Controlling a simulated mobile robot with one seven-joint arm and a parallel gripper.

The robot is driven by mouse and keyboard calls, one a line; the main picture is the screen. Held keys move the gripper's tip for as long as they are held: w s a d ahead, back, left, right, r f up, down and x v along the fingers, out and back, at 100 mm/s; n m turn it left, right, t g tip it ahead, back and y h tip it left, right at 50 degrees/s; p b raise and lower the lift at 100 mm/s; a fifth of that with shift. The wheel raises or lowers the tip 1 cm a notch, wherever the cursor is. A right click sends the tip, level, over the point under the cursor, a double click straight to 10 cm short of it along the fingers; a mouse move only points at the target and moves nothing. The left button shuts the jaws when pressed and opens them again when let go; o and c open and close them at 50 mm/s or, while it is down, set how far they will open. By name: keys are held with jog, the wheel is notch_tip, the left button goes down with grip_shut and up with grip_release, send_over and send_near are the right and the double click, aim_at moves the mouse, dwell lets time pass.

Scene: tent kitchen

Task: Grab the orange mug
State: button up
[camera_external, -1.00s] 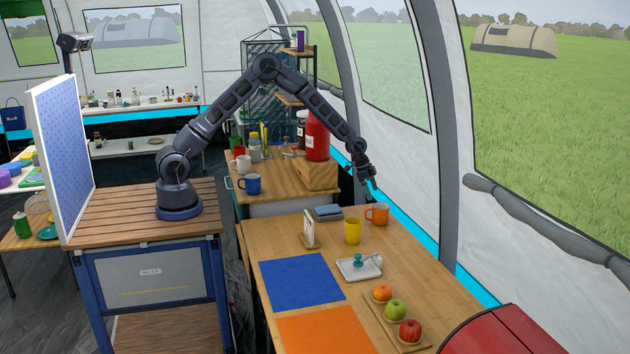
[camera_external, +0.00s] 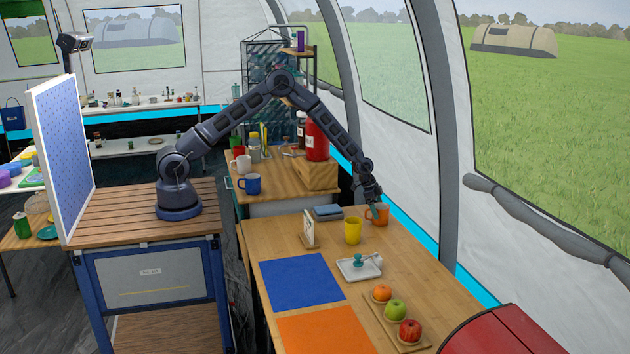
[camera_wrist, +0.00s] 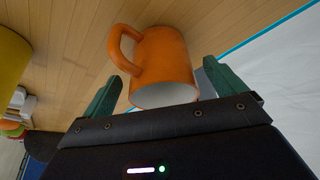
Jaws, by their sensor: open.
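The orange mug (camera_external: 378,215) stands upright near the far right part of the wooden table (camera_external: 270,235). My gripper (camera_external: 375,205) is low at the mug, its fingers overlapping it in the external view. In the wrist view the orange mug (camera_wrist: 162,66) lies between the two green fingers of my open gripper (camera_wrist: 160,88). Its handle (camera_wrist: 124,46) points up and to the left, close to the left finger. A gap shows on both sides of the mug's rim. I cannot tell whether either finger touches it.
A yellow mug (camera_external: 353,231) stands just left of the orange one. A white tray (camera_external: 352,273) is in front of it, and a board with an orange (camera_external: 381,292), a green apple (camera_external: 396,309) and a red apple (camera_external: 410,331) is nearer. The tent wall (camera_external: 415,190) is close behind.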

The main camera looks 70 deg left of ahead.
jog(key=x, duration=0.3)
jog(key=shift+f, duration=0.15)
jog(key=c, duration=1.1)
